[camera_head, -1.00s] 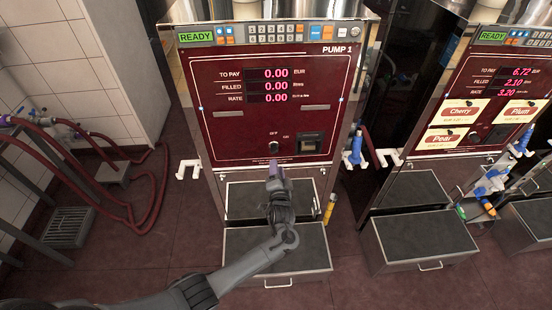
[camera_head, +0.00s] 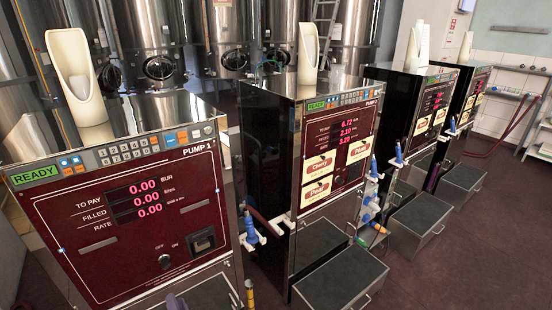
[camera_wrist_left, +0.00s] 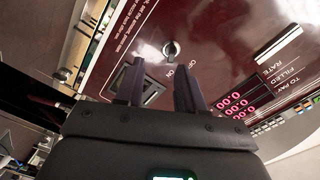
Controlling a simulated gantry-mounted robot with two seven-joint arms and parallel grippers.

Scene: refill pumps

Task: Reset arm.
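Pump 1 (camera_head: 130,215) fills the left of the head view, with a dark red panel, a green READY label and pink zeros. Its OFF/ON switch knob (camera_head: 164,261) is low on the panel. Only the fingertips of my left gripper (camera_head: 176,302) show, at the bottom edge of the head view. In the left wrist view, the two dark fingers of my left gripper (camera_wrist_left: 157,82) stand apart with nothing between them. They point at the panel, with the knob (camera_wrist_left: 171,49) beyond them. My right gripper is in neither view.
Pump 2 (camera_head: 338,150) and further pumps stand in a row to the right. Blue nozzles (camera_head: 250,225) hang at the pumps' sides. Dark steps (camera_head: 341,278) stick out in front. Steel tanks (camera_head: 240,38) are behind. Open floor (camera_head: 480,265) lies at the right.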

